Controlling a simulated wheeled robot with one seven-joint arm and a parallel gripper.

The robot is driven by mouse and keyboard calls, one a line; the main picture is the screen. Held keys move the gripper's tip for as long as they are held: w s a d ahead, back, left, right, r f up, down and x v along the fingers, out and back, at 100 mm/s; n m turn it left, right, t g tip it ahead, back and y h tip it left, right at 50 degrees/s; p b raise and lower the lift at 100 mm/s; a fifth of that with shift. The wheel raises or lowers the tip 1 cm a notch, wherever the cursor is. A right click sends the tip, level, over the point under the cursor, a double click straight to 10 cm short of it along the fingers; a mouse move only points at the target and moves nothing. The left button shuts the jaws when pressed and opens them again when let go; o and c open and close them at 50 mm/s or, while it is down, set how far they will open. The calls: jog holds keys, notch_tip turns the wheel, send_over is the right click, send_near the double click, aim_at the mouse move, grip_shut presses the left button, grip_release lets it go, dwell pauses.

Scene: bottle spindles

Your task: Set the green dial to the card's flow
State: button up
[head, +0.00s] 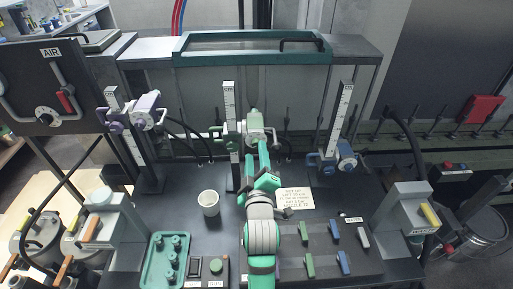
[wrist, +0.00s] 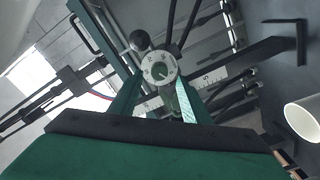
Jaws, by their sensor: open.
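The green dial (wrist: 160,69) has a round white numbered face with a dark centre. In the wrist view it sits just beyond my open fingertips, between their lines; contact cannot be told. My gripper (wrist: 158,88) is open and empty. In the head view my gripper (head: 263,150) reaches up to the green spindle unit (head: 254,122) at the middle post and hides part of it. The cream card (head: 295,198) lies on the bench right of my arm; its small text includes a flow line I cannot read surely.
A purple unit (head: 145,104) is on the left post and a blue unit (head: 335,160) on the right post. A white cup (head: 208,203) stands left of my arm. A green tray (head: 168,262) is at front left.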

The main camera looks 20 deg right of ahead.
aim_at(256, 146)
jog(key=shift+x, duration=1.85)
jog(key=shift+d, duration=0.1)
jog(key=shift+c, duration=0.6)
jog(key=c, duration=0.9)
